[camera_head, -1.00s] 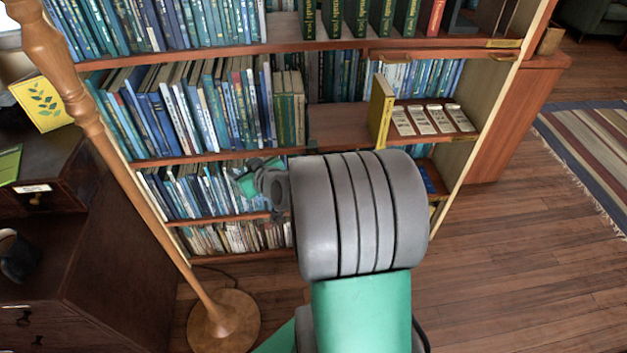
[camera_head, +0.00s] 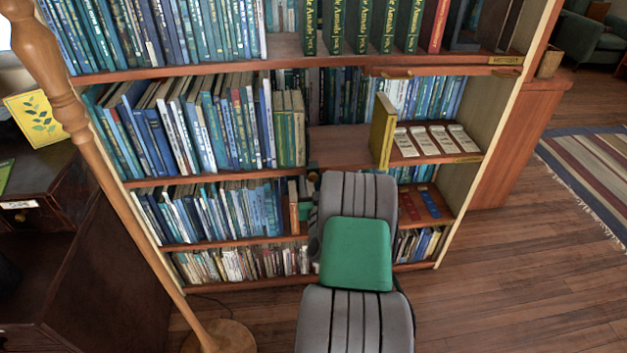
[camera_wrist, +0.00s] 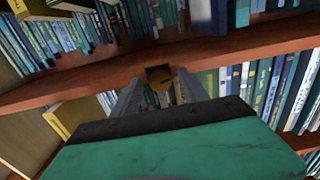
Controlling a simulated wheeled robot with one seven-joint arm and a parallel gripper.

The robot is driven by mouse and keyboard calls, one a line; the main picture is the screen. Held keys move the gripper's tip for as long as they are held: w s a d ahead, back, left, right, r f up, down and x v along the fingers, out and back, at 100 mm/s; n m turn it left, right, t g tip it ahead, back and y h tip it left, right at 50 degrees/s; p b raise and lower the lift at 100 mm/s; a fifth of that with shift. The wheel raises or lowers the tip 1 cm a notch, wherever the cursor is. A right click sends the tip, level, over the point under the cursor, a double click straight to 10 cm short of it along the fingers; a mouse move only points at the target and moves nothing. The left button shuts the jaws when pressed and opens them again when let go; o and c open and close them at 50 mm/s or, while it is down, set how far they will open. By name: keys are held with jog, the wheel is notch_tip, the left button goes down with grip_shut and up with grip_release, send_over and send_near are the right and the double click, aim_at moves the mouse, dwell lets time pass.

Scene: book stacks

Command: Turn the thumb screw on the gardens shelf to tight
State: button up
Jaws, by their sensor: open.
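In the head view my own arm hides the screw and most of the gripper, in front of the middle shelves of the bookcase (camera_head: 225,177).
A yellow book (camera_head: 382,130) stands beside several pale booklets (camera_head: 437,140) on the middle shelf. A wooden lamp pole (camera_head: 130,215) rises at the left, near a dark cabinet (camera_head: 95,265). The floor (camera_head: 500,270) is clear at the right, with a striped rug (camera_head: 590,165) beyond.

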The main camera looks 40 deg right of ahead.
jog(key=shift+w+d, duration=0.1)
jog(key=shift+c, duration=0.4)
grip_shut()
